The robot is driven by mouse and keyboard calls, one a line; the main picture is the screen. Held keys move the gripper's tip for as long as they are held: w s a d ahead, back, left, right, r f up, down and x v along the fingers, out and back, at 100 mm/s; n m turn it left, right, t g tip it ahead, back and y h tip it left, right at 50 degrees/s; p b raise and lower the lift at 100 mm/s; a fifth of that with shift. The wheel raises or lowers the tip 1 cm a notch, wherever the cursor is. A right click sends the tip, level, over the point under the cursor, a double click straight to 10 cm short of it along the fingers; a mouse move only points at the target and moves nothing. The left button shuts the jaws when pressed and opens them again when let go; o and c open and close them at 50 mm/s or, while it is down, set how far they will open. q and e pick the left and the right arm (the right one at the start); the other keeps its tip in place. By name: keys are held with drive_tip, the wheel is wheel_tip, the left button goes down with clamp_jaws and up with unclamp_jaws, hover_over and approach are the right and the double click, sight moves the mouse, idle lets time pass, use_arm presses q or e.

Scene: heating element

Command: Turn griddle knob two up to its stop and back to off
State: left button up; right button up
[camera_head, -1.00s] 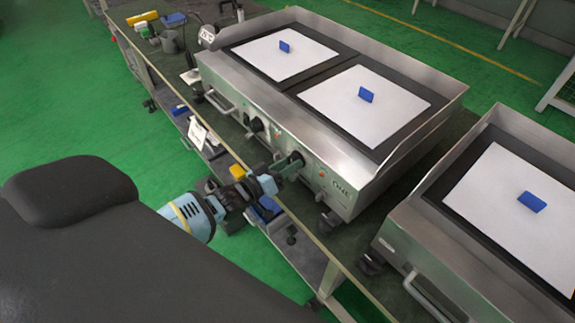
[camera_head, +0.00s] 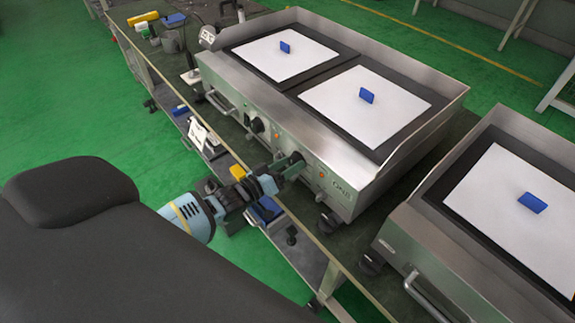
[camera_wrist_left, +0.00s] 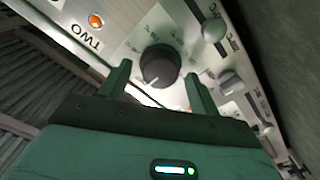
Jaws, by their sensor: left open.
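The griddle (camera_head: 330,140) is a steel unit with two plates, its front panel facing my left arm. Knob two (camera_wrist_left: 159,66) is round and black, with a light pointer line toward the lower part of its face, beside the printed word TWO and a lit orange lamp (camera_wrist_left: 96,21) in the left wrist view. My left gripper (camera_wrist_left: 160,82) is open, with one green finger on each side of the knob; I cannot tell whether they touch it. My right gripper is not in view.
Another knob (camera_head: 257,126) sits further left on the panel. A second griddle (camera_head: 500,215) stands at right. Blue blocks (camera_head: 366,95) rest on white sheets on the plates. Several tools lie at the bench's far left end. The bench edge runs below the panel.

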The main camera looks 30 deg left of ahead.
use_arm(q)
drive_tip(key=v, duration=0.7)
drive_tip(key=shift+s+a, duration=0.15)
drive_tip(key=shift+s, duration=0.2)
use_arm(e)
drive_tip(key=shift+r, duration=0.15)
use_arm(q)
drive_tip(key=s+d+f+m+g+y+p, duration=0.15)
drive_tip(key=s+d, duration=0.25)
drive_tip(key=s, duration=0.4)
drive_tip(key=s+d+f+m+g+p, duration=0.1)
drive_tip(key=s+d+f+g+p, duration=0.2)
drive_tip(key=s+d, duration=0.35)
drive_tip(key=s+m+g+y+p, duration=0.2)
drive_tip(key=s+g+p, duration=0.1)
drive_tip(key=s, duration=1.4)
drive_tip(key=shift+s+r+g, duration=0.2)
drive_tip(key=shift+r+g, duration=0.15)
drive_tip(key=shift+r, duration=0.1)
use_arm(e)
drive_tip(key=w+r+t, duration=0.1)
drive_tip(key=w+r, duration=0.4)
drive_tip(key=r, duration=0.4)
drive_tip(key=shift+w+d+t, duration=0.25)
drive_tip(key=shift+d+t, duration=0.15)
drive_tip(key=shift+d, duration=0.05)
use_arm(q)
drive_tip(key=shift+d, duration=0.15)
